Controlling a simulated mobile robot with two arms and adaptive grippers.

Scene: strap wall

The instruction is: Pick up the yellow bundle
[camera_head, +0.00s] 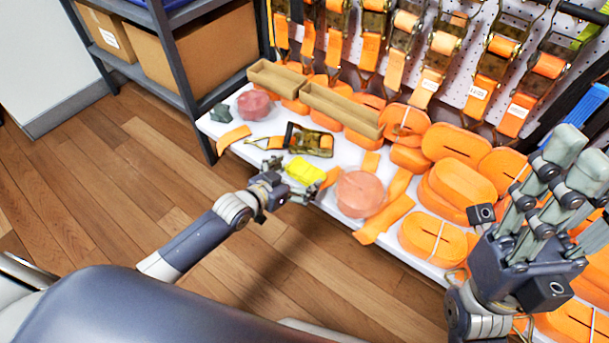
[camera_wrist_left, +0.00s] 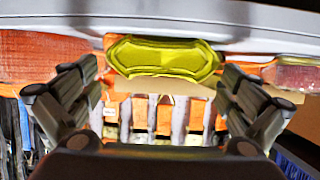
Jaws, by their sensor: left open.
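The yellow bundle (camera_head: 304,171) lies on the front part of the white shelf, left of a round pink roll (camera_head: 360,193). My left gripper (camera_head: 293,181) is at the shelf's front edge, with its fingers open around the near side of the bundle. In the left wrist view the yellow bundle (camera_wrist_left: 165,58) shows between the spread fingers of my left gripper (camera_wrist_left: 160,72), with gaps on both sides. I cannot tell whether any finger touches it. My right gripper (camera_head: 560,185) hangs over the right part of the shelf, holding nothing that I can see; its opening is unclear.
A ratchet buckle (camera_head: 308,141) lies just behind the bundle. Orange strap bundles (camera_head: 455,190) fill the shelf to the right. Cardboard trays (camera_head: 340,109) stand behind, under hanging straps. A rack with cardboard boxes (camera_head: 205,55) stands at the left. The wooden floor (camera_head: 120,190) in front is clear.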

